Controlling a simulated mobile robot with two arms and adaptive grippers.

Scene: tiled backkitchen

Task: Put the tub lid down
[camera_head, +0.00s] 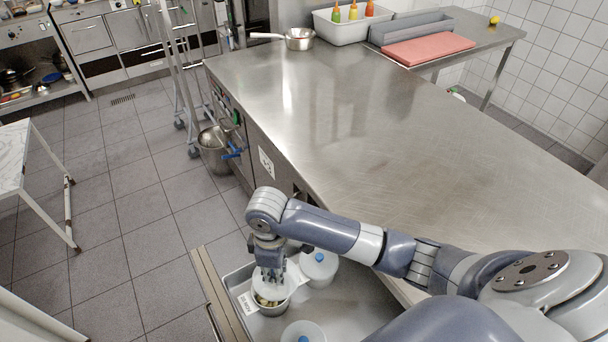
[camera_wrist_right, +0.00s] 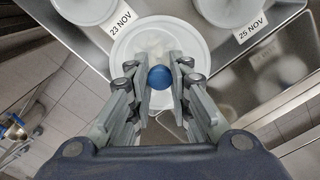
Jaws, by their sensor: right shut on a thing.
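My right gripper (camera_head: 268,276) is over the open drawer and shut on the blue knob (camera_wrist_right: 159,77) of a round white tub lid (camera_wrist_right: 196,48). In the head view the lid (camera_head: 284,291) is partly hidden by my fingers. Under it is a tub (camera_head: 259,307) with pale and greenish contents showing at its near side, so the lid does not fully cover it there. Whether the lid touches the tub's rim cannot be told. My left gripper is in neither view.
Two more lidded white tubs stand in the drawer, one behind (camera_head: 320,270) and one in front (camera_head: 303,332). Date labels read 23 NOV (camera_wrist_right: 121,22) and 25 NOV (camera_wrist_right: 252,28). The steel counter (camera_head: 400,150) beside the drawer is clear nearby.

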